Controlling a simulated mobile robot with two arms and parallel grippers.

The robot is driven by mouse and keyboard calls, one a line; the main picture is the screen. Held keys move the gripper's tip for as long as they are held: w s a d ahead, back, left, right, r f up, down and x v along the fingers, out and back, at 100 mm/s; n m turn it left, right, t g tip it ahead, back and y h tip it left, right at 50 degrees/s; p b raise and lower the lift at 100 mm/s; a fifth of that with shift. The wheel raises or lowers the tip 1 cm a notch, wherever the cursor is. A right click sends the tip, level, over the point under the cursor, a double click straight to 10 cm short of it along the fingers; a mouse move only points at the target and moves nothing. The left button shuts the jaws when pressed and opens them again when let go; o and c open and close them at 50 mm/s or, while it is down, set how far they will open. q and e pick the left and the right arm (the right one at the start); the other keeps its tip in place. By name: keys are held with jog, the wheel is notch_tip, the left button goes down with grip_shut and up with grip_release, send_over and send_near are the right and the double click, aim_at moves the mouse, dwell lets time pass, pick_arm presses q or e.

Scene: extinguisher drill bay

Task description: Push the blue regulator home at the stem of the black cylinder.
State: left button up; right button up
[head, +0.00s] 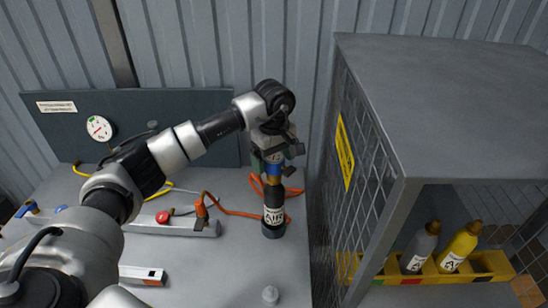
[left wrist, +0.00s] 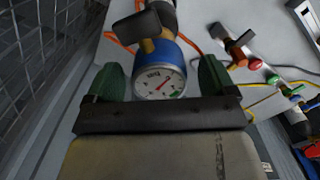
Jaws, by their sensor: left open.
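The black cylinder (head: 273,218), with a white AIR label, stands upright on the grey bench. The blue regulator (head: 274,168) is at its top, partly hidden by my gripper. In the left wrist view the blue regulator (left wrist: 176,52) shows its round white gauge (left wrist: 160,82) and a black knob (left wrist: 136,27). My left gripper (head: 275,148) is open above the cylinder. In the wrist view its green finger pads (left wrist: 162,78) stand either side of the regulator; I cannot tell if they touch it. The stem joint is hidden.
A mesh cage (head: 440,105) stands close on the right, with grey (head: 420,247) and yellow (head: 459,246) cylinders in a yellow rack (head: 490,262). An orange hose (head: 235,211) lies left of the cylinder. A gauge panel (head: 70,125) is behind.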

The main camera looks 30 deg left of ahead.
pick_arm(q)
notch_tip(320, 180, up, 10)
jog(key=b, duration=0.2)
jog(key=shift+f+b, duration=0.25)
jog(key=shift+b, duration=0.05)
jog(key=shift+r, duration=0.7)
